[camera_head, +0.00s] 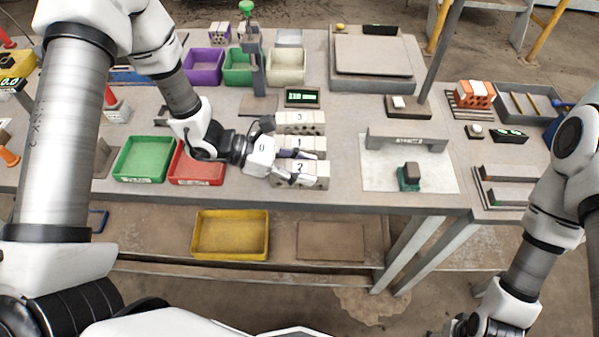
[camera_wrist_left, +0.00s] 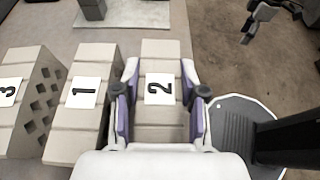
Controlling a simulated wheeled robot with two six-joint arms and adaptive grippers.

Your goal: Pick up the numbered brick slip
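Three beige brick pieces with white number labels stand in a row: number 3 (camera_head: 313,129), number 1 (camera_head: 320,143) and number 2 (camera_head: 320,182). In the left wrist view, number 2 (camera_wrist_left: 160,49) lies between the fingers, number 1 (camera_wrist_left: 72,128) is just left and number 3 (camera_wrist_left: 28,65) is further left, with holes in its side. My left gripper (camera_head: 306,167) is open, its fingers (camera_wrist_left: 159,66) on either side of number 2. Whether they touch it I cannot tell. My right gripper (camera_head: 468,327) is at the lower edge, mostly cut off, far from the bricks.
A red tray (camera_head: 198,181) and a green tray (camera_head: 145,177) lie left of the bricks. A grey bridge-shaped gauge (camera_head: 405,139) on a white sheet stands to the right. A small green display (camera_head: 303,97) sits behind. The table's front edge is close to number 2.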

